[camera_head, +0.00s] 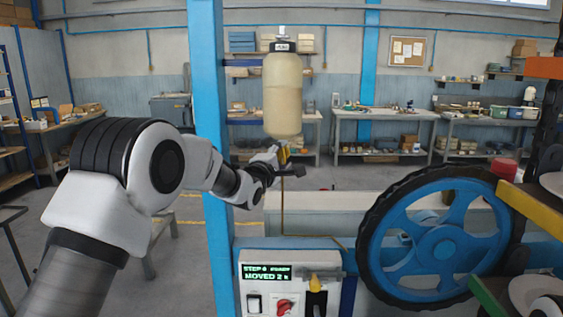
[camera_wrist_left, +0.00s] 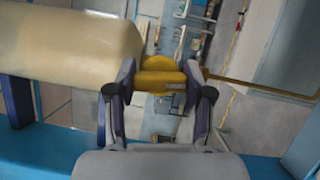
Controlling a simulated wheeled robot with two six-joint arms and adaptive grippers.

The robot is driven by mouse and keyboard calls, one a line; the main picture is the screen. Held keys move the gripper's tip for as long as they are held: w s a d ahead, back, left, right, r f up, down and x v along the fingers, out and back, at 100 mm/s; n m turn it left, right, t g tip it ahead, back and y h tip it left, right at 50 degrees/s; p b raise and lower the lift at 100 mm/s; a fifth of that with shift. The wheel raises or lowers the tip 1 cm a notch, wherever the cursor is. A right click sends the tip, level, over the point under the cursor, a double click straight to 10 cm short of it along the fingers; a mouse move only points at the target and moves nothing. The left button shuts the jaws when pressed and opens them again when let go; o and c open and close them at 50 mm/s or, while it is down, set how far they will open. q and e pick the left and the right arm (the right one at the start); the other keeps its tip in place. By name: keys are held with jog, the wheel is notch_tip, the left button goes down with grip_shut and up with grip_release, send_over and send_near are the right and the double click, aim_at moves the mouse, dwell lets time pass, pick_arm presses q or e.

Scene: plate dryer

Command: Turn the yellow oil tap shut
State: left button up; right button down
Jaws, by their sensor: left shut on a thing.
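The yellow oil tap (camera_wrist_left: 158,81) sits under the neck of a cream oil bottle (camera_head: 283,95). The bottle also shows at the upper left of the left wrist view (camera_wrist_left: 75,40). My left gripper (camera_head: 283,158) reaches the tap from the left, just below the bottle. In the left wrist view its two fingers (camera_wrist_left: 160,90) stand on either side of the yellow tap, shut on it. A rounded yellow part shows behind the tap body. In the head view the gripper mostly hides the tap. My right gripper is not in view.
A thin brass pipe (camera_head: 282,208) runs down from the tap. A blue post (camera_head: 208,110) stands left of it. Below is a control box (camera_head: 262,297) with a green display, a red knob and a yellow lever. A large blue wheel (camera_head: 440,240) with a black rim is at right.

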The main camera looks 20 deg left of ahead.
pick_arm(q)
jog(key=n+t+y+b, duration=0.1)
jog(key=n+y+b, duration=0.1)
jog(key=n+b, duration=0.3)
jog(key=n+t+y+b, duration=0.1)
jog(key=n+y+b, duration=0.1)
jog(key=n+b, duration=0.4)
jog(key=n+t+y+b, duration=0.1)
jog(key=n+y+b, duration=0.1)
jog(key=n+b, duration=0.4)
jog(key=shift+f+y+b, duration=0.3)
jog(key=shift+f+b, duration=0.05)
jog(key=shift+b, duration=0.8)
jog(key=shift+r+n+y+b, duration=0.15)
jog(key=shift+n+y+b, duration=0.35)
jog(key=shift+n, duration=0.45)
jog(key=shift+r+n+y+b, duration=0.1)
jog(key=shift+n+y+b, duration=0.2)
jog(key=shift+n+b, duration=0.5)
jog(key=o, duration=1.2)
jog(key=shift+r, duration=0.1)
jog(key=shift+c, duration=0.2)
jog(key=v, duration=1.2)
